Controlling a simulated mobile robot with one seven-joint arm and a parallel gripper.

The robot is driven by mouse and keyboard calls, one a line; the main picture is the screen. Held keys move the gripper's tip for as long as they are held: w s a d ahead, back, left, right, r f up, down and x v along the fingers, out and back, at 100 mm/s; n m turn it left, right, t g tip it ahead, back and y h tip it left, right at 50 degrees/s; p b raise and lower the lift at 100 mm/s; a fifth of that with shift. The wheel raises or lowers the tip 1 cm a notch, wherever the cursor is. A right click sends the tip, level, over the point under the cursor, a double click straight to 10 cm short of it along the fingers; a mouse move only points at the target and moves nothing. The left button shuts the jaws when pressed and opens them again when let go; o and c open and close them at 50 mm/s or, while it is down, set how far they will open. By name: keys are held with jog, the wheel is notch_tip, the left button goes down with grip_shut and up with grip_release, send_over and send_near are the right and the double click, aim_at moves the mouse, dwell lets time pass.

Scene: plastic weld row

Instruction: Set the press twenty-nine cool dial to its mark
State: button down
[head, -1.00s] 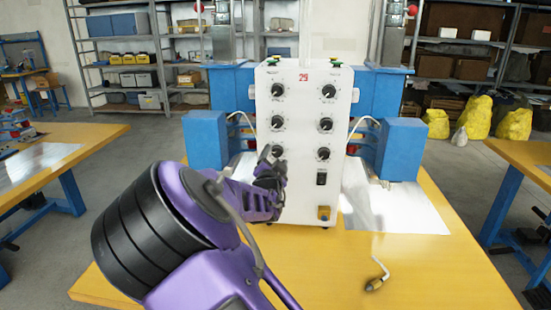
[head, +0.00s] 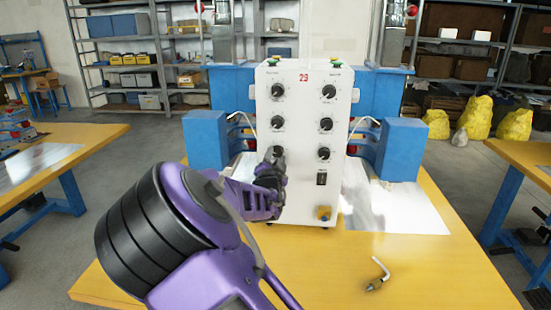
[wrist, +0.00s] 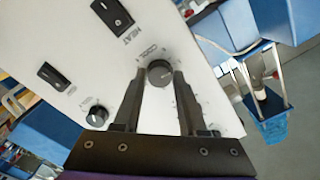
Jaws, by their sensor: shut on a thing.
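The press is a white upright panel (head: 302,200) marked with a red 29, with two columns of black dials. In the wrist view the cool dial (wrist: 159,73) is a round black knob beside the printed word COOL. My gripper (wrist: 160,80) has one finger on each side of this dial and is shut on it. In the head view my gripper (head: 273,158) is at the lowest dial of the left column and largely hides it. The dial's pointer and its mark are too small to make out.
A black HEAT switch (wrist: 112,14), another black switch (wrist: 55,75) and a smaller knob (wrist: 97,116) are near my fingers. Blue press housings (head: 403,150) flank the panel. A small bent tool (head: 377,275) lies on the yellow table (head: 440,270), whose front right is otherwise clear.

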jog(key=n, duration=0.5)
jog(key=shift+b, duration=0.35)
jog(key=n, duration=0.5)
jog(key=shift+d+n, duration=0.1)
jog(key=shift+n, duration=0.2)
jog(key=shift+c, duration=2.4)
grip_release()
